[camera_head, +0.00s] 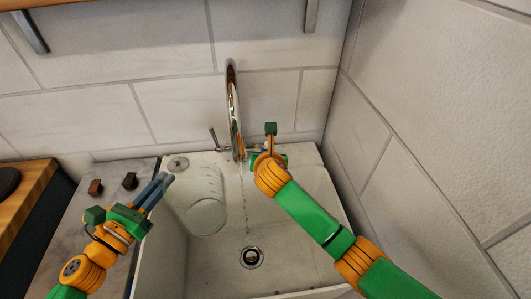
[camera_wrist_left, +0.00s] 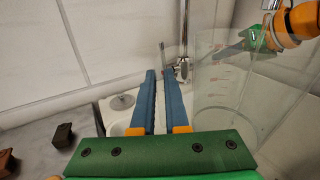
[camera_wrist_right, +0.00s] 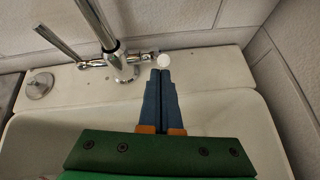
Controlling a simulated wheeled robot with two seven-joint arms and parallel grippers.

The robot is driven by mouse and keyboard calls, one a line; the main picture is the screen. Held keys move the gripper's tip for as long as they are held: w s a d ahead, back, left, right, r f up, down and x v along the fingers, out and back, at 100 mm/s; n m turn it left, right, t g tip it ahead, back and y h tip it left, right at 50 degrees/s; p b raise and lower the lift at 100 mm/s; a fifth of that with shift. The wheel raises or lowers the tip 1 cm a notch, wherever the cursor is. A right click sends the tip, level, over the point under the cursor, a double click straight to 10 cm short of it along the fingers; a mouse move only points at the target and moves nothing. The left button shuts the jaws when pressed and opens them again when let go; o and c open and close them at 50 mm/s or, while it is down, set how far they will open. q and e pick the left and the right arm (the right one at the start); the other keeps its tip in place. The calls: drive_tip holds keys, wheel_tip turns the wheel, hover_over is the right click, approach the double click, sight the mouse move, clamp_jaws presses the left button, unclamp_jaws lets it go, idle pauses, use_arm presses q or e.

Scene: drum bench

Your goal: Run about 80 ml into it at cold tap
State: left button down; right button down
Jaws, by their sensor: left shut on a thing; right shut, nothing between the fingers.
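A clear measuring jug (camera_head: 205,205) with red marks is over the left part of the sink; it also shows in the left wrist view (camera_wrist_left: 222,90). My left gripper (camera_head: 168,178) is shut on it at its left side; the exact contact is hard to see through the clear wall. The chrome tap (camera_head: 233,110) stands at the back of the sink, right of the jug. A thin broken line like water (camera_head: 246,205) runs down beside the jug. My right gripper (camera_wrist_right: 160,72) is shut and empty, its tips close to the white-ended right tap handle (camera_wrist_right: 168,60). Contact is unclear.
The white sink (camera_head: 300,265) has a drain (camera_head: 251,257) in its floor. A lever (camera_head: 214,137) stands left of the spout. Two dark knobs (camera_head: 130,181) sit on the grey counter at left. Tiled walls close in behind and at right.

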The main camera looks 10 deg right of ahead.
drive_tip(key=shift+w+r+g, duration=0.35)
drive_tip(key=shift+r+g, duration=0.1)
drive_tip(key=shift+g, duration=1.05)
drive_tip(key=w+r, duration=0.3)
drive_tip(key=shift+w+r, duration=0.2)
drive_tip(key=shift+w, duration=0.5)
use_arm(q)
drive_tip(key=shift+s+r, duration=0.15)
drive_tip(key=shift+s, duration=0.15)
use_arm(e)
drive_tip(key=shift+w+r, duration=0.1)
drive_tip(key=shift+r, duration=0.5)
